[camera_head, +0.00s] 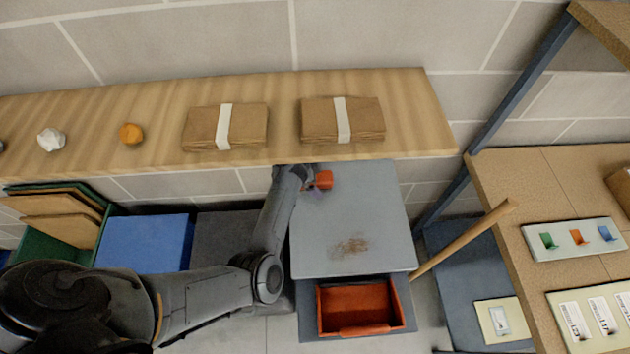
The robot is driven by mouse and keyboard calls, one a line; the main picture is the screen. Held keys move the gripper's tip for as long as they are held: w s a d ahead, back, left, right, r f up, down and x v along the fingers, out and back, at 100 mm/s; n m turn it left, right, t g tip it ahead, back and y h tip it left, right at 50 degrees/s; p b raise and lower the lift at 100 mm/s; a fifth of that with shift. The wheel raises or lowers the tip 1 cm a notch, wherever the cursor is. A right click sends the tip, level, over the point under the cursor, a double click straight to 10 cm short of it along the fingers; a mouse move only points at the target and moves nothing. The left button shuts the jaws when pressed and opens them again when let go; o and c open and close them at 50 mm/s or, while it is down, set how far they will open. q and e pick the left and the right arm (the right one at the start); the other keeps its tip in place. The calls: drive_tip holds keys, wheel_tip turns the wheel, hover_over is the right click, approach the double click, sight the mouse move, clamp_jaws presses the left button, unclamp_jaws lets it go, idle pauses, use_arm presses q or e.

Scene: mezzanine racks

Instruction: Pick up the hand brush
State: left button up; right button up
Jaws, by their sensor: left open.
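A small orange-red piece (323,180) shows at the back left of the grey cabinet top (375,205). It may be part of the hand brush, but I cannot tell; no bristles can be made out. My left gripper (308,181) is open, right beside this piece on its left, seen from above over the cabinet's back left corner. The arm's end hides most of the jaws and whatever lies under them. I cannot tell whether they touch the piece. My right gripper is not in view.
A brown dirt patch (349,246) lies on the cabinet top. An orange-red tray (322,312) sits in the open drawer below. A wooden shelf (285,155) with two banded brown bundles runs behind. A wooden pole (462,241) leans at the right. A blue box (145,240) stands left.

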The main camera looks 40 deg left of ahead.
use_arm(q)
drive_tip(key=shift+f, duration=0.2)
drive_tip(key=c, duration=1.1)
drive_tip(key=shift+r, duration=0.1)
